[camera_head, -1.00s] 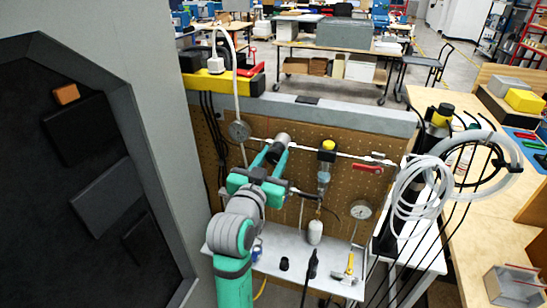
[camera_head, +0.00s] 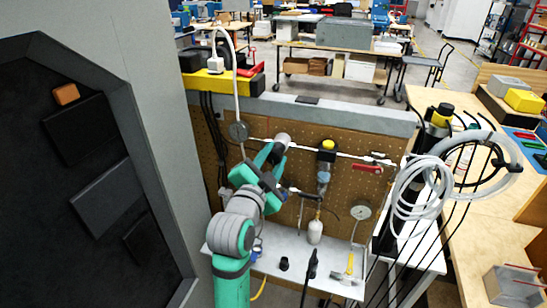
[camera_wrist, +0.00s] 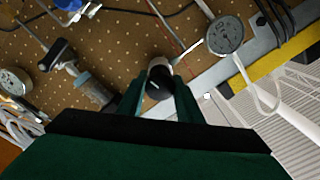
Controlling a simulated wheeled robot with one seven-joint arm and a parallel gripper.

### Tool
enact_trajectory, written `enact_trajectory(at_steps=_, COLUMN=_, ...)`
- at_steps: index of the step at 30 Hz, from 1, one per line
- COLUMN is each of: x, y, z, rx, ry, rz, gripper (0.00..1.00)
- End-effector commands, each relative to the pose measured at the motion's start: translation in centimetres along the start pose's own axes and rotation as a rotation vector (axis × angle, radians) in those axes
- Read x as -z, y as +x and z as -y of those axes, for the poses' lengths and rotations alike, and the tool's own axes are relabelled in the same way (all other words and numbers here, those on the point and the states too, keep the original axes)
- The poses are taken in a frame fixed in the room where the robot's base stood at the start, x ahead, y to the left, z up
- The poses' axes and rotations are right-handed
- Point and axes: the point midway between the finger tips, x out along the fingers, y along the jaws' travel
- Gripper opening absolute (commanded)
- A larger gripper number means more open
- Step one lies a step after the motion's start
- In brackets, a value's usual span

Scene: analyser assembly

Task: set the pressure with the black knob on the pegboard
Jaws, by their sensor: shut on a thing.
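The black knob (camera_wrist: 158,82) is on the pegboard (camera_head: 300,190) with a pale cylindrical body above it in the wrist view. My gripper (camera_wrist: 160,92) has one green finger on each side of the knob and is shut on it. In the head view my gripper (camera_head: 271,156) reaches to the regulator (camera_head: 282,141) on the upper left of the pegboard; its fingers partly hide the knob. A round gauge (camera_head: 239,131) sits just left of it and shows larger in the wrist view (camera_wrist: 225,35). Its reading is too small to tell.
A yellow-topped filter unit (camera_head: 327,147) and a red lever (camera_head: 367,169) are to the right. A second gauge (camera_head: 360,212) is lower right. Coiled white tubing (camera_head: 411,188) hangs at the right. A grey wall panel (camera_head: 168,120) stands close on the left.

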Motion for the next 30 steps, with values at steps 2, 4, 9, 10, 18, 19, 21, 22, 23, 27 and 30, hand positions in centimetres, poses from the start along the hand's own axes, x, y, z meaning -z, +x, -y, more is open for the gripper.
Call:
enact_trajectory(at_steps=2, x=0.08, y=0.04, z=-0.16, rx=-0.003, ry=0.02, rz=-0.001, gripper=0.1)
enact_trajectory(at_steps=4, x=0.1, y=0.05, z=-0.17, rx=-0.004, ry=0.031, rz=-0.002, gripper=0.1)
enact_trajectory(at_steps=9, x=0.14, y=0.06, z=-0.18, rx=-0.004, ry=0.046, rz=-0.002, gripper=0.1)
enact_trajectory(at_steps=10, x=0.14, y=0.06, z=-0.19, rx=-0.004, ry=0.046, rz=-0.003, gripper=0.1)
enact_trajectory(at_steps=18, x=0.16, y=0.07, z=-0.17, rx=-0.003, ry=0.046, rz=-0.003, gripper=0.1)
enact_trajectory(at_steps=19, x=0.16, y=0.07, z=-0.17, rx=-0.003, ry=0.046, rz=-0.003, gripper=0.35)
enact_trajectory(at_steps=21, x=0.15, y=0.07, z=-0.15, rx=-0.003, ry=0.046, rz=-0.003, gripper=0.51)
enact_trajectory(at_steps=22, x=0.15, y=0.07, z=-0.13, rx=-0.003, ry=0.046, rz=-0.003, gripper=0.51)
enact_trajectory(at_steps=23, x=0.13, y=0.06, z=-0.12, rx=-0.002, ry=0.046, rz=-0.003, gripper=0.51)
enact_trajectory(at_steps=27, x=0.1, y=0.04, z=-0.07, rx=-0.001, ry=0.045, rz=-0.002, gripper=0.51)
enact_trajectory(at_steps=30, x=0.08, y=-0.03, z=-0.05, rx=-0.001, ry=0.045, rz=-0.002, gripper=0.51)
